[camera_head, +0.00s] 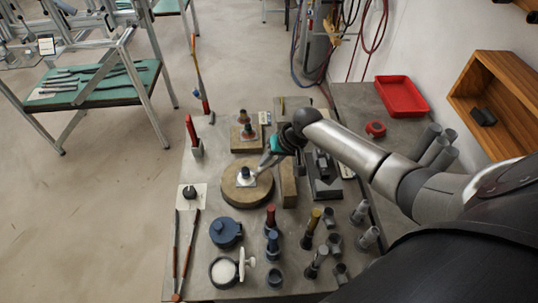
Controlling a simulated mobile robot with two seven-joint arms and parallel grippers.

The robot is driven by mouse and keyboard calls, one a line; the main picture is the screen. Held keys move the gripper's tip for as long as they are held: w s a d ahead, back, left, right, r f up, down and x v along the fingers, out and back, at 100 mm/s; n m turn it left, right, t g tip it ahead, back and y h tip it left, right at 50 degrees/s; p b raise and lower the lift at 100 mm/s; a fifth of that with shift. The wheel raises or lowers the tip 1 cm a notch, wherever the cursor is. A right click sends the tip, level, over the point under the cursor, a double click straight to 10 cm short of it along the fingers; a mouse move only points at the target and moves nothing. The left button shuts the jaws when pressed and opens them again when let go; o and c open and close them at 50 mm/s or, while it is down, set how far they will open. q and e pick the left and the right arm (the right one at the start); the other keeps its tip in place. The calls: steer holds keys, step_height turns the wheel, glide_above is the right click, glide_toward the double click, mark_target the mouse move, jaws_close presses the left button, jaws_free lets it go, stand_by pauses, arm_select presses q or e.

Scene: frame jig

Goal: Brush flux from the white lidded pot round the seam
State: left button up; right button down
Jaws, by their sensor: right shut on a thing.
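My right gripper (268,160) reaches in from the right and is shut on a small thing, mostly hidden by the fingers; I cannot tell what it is. Its tips are close above a round wooden block (232,197), which bears a pale square plate with a short dark upright piece (245,173). I cannot tell whether they touch. A round open pot with white contents (222,271) stands at the front left, with a white knobbed piece (247,261) beside it, possibly its lid. A blue lidded pot (225,232) stands behind it. My left gripper is out of view.
Several upright tools, one red-handled (270,215), stand at the front middle. Long tongs (185,255) lie along the left edge. A wooden block with another fitting (247,135) stands behind the round block. A red tray (402,96) lies at the back right.

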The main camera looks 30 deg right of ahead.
steer(key=shift+r, duration=0.1)
step_height(320, 180, up, 3)
steer(key=p, duration=0.3)
steer(key=shift+w, duration=0.1)
steer(key=shift+r+p, duration=0.4)
steer(key=shift+r, duration=1.5)
